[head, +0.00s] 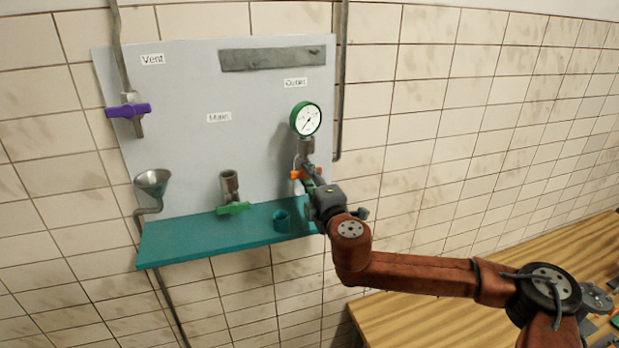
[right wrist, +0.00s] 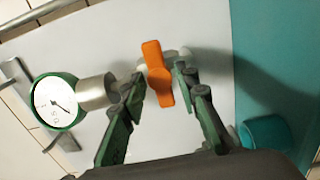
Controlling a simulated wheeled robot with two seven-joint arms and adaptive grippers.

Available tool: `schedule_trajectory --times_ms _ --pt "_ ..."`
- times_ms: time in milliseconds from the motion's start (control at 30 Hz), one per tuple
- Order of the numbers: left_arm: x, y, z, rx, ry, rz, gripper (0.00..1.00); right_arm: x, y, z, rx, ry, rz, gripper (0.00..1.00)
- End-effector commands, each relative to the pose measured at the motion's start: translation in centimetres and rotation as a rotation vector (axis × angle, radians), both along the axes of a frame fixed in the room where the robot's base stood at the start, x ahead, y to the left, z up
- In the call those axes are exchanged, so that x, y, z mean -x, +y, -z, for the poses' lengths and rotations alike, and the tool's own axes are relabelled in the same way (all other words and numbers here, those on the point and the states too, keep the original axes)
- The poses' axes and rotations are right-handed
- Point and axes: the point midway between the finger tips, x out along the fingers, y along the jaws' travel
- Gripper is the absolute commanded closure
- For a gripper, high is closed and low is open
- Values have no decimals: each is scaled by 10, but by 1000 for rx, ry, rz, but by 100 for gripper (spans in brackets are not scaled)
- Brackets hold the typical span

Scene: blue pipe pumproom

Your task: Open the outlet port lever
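The orange outlet lever (head: 297,175) sits below the gauge under the "Outlet" label (head: 295,82) on the grey panel. In the right wrist view the lever (right wrist: 157,72) lies between the two fingertips, with its long side running along the gap. My right gripper (head: 308,168) is open at the lever, and it also shows in the right wrist view (right wrist: 160,78). A small gap seems to remain on each side of the lever; contact is not clear. In the head view the gripper partly hides the lever. My left gripper is not in view.
A green-rimmed gauge (head: 306,119) is just above the lever. A teal shelf (head: 190,239) below holds a teal cup (head: 282,220). A purple vent lever (head: 128,110), a green main lever (head: 233,208) and a funnel (head: 153,182) are left. A wooden table (head: 420,322) is lower right.

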Motion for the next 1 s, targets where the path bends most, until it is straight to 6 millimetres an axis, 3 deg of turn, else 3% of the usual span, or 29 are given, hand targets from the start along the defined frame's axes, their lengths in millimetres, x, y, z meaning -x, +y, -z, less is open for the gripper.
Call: schedule_trajectory --times_ms 400,733,1000 --pt "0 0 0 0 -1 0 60 0 -1 0 0 0 1 100" --pt "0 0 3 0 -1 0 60 0 -1 1 -20 7 1 100" --pt "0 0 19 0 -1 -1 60 -1 -1 5 -144 49 1 100"
